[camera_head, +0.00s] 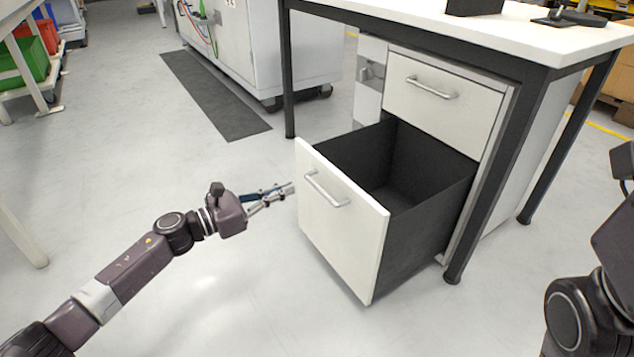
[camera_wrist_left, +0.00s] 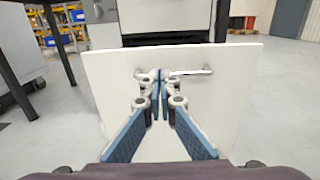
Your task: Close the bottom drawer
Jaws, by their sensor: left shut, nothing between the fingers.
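The bottom drawer (camera_head: 338,222) is pulled far out of the cabinet under the table, with a white front, dark sides and an empty dark inside. Its silver bar handle (camera_head: 326,190) is on the front. My left gripper (camera_head: 291,187) is shut and empty, just in front of the drawer front near the handle. In the left wrist view the shut fingertips (camera_wrist_left: 158,76) point at the white front (camera_wrist_left: 228,112) and overlap the handle (camera_wrist_left: 190,72); I cannot tell whether they touch. The top drawer (camera_head: 440,100) is closed. My right gripper does not show; only part of that arm is at the right edge.
The white table (camera_head: 480,30) stands over the cabinet on dark legs, one leg (camera_head: 490,180) beside the open drawer. A dark mat (camera_head: 215,95) lies on the floor behind. A shelf with bins (camera_head: 28,60) is at the far left. The floor left of the drawer is clear.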

